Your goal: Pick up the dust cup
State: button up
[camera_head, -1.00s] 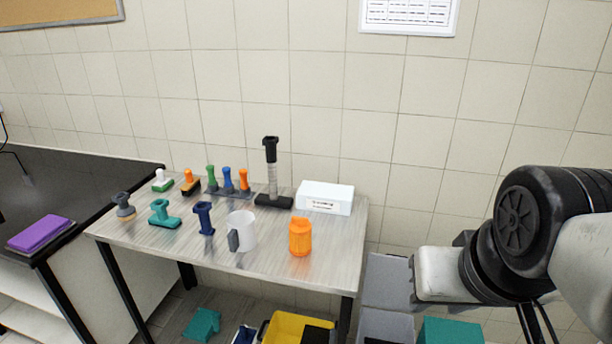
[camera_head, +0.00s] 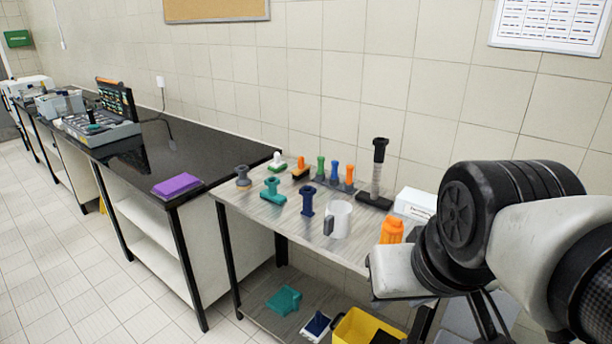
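A white cup with a dark grey handle (camera_head: 341,219) stands upright on the light wooden table, near its front edge. It is the only cup-shaped thing I can make out, but no label shows that it is the dust cup. Its handle points left and towards me. My arm fills the right side of the picture and covers the right part of the table. My gripper's fingers do not show.
Behind are several brushes, a black-based upright tool (camera_head: 377,178) and a white box (camera_head: 414,204). A black counter (camera_head: 130,158) adjoins on the left, with open floor before it.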

aim_at(338, 222)
jog(key=i+j+z, duration=0.15)
jog(key=z, duration=0.3)
jog(key=i+j+z, duration=0.15)
jog(key=z, duration=0.25)
jog(key=i+j+z, duration=0.15)
jog(key=j, duration=0.2)
jog(key=i+j+z, duration=0.1)
jog(key=j, duration=0.25)
jog(key=i+j+z, duration=0.15)
jog(key=j, duration=0.25)
jog(key=i+j, duration=0.1)
jog(key=j, duration=0.25)
jog(key=i+j, duration=0.1)
jog(key=j, duration=0.55)
jog(key=i+z, duration=0.05)
jog(key=i, duration=0.05)
